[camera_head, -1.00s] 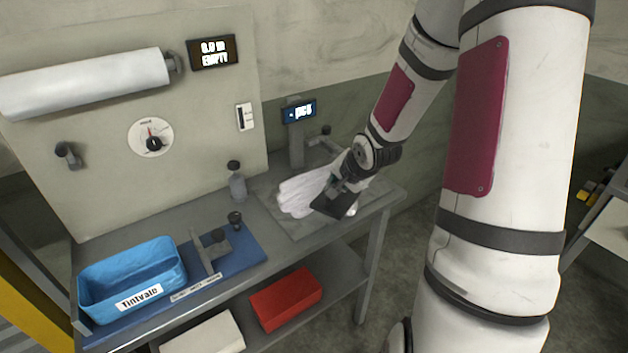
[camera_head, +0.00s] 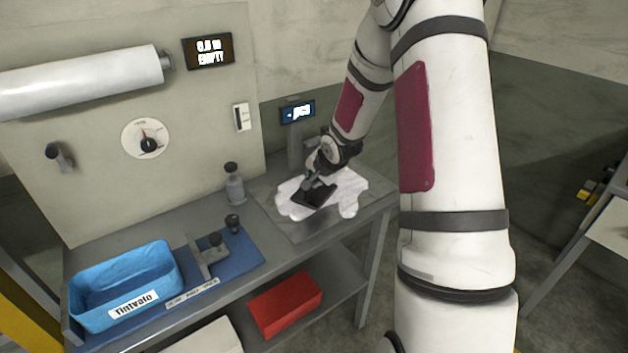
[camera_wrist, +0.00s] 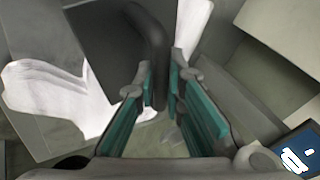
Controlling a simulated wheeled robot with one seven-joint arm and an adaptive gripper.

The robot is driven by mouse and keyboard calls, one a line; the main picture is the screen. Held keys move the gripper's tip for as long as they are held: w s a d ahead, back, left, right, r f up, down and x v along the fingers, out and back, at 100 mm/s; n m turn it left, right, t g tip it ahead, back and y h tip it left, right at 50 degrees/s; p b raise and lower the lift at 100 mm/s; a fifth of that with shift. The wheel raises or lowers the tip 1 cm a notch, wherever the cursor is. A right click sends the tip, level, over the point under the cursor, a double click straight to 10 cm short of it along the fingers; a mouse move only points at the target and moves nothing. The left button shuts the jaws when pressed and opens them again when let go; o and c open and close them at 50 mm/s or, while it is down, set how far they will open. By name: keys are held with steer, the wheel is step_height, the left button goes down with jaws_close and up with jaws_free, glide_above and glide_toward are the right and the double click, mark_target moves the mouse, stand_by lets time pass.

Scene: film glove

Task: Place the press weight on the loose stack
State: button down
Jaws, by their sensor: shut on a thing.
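The press weight (camera_head: 313,196) is a dark flat plate with an upright handle. My gripper (camera_head: 318,180) is shut on its handle, and the wrist view shows the teal-padded fingers (camera_wrist: 160,105) on either side of that handle. The loose stack (camera_head: 349,188) is a pile of white gloves on the grey counter plate at the right end of the bench. The press weight (camera_wrist: 105,45) is over the stack, with white glove parts (camera_wrist: 60,95) showing around it. I cannot tell whether the plate touches the gloves.
A post with a small display (camera_head: 297,112) stands behind the stack. A bottle (camera_head: 234,184) stands to its left. A blue bin (camera_head: 125,287) and a grey bracket on a blue mat (camera_head: 240,262) are further left. A red bin (camera_head: 285,303) sits on the lower shelf.

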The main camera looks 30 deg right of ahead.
steer(key=shift+f, duration=0.3)
steer(key=c, duration=1.7)
jaws_free()
steer(key=shift+r, duration=0.5)
steer(key=s+a+r+n+g+h+p, duration=0.1)
steer(key=s+a+r+n, duration=0.4)
steer(key=s+r, duration=0.55)
steer(key=s+a+r+n+p, duration=0.25)
steer(key=s+a+r, duration=0.55)
steer(key=r, duration=0.5)
steer(key=s+a+r+n, duration=0.1)
steer(key=s+a+n, duration=0.1)
steer(key=s, duration=0.3)
steer(key=s+a+r+n+y, duration=0.1)
steer(key=s+a+r+n, duration=0.1)
steer(key=s+a, duration=0.2)
steer(key=s+a+r+n+y, duration=0.1)
steer(key=s+a+n, duration=0.2)
steer(key=s, duration=0.3)
steer(key=shift+s+r+g+b, duration=0.2)
steer(key=shift+r+g+b, duration=0.1)
steer(key=shift+r, duration=0.05)
